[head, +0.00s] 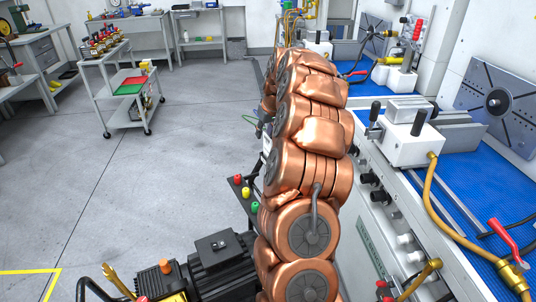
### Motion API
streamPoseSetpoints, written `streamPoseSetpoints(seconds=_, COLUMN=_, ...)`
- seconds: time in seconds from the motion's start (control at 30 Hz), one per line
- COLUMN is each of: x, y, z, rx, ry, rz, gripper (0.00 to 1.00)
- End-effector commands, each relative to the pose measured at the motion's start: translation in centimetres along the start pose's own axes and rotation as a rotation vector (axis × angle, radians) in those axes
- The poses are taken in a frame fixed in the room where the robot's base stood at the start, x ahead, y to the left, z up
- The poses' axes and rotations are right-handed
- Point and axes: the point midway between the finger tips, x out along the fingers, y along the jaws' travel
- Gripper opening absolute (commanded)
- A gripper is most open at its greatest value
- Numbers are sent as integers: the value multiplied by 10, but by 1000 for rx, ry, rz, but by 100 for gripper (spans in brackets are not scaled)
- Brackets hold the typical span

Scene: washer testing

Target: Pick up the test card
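I cannot make out a test card for certain in the head view. My gripper does not show. Large copper-coloured rounded segments run up the middle of the view and hide part of the bench's left edge and the floor behind them.
A white wheeled trolley (97,78) stands on the floor at the upper left. A long blue-topped workbench (455,178) with a white fixture (407,142) and yellow hoses runs along the right. A black motor (222,265) is at the bottom. The left floor is clear.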

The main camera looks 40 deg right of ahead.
Motion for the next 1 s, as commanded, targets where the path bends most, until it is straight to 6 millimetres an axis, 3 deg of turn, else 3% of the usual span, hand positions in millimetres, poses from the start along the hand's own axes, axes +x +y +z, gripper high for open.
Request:
streamPoseSetpoints(seconds=0.07, x=10, y=20, z=1, rx=16, ry=5, rz=17, gripper=33)
streamPoseSetpoints(seconds=0.2, x=17, y=27, z=2, rx=13, ry=-3, rz=22, gripper=33)
streamPoseSetpoints(seconds=0.73, x=52, y=22, z=6, rx=12, ry=-4, rz=19, gripper=33)
streamPoseSetpoints(seconds=1.0, x=86, y=21, z=12, rx=13, ry=-4, rz=20, gripper=33)
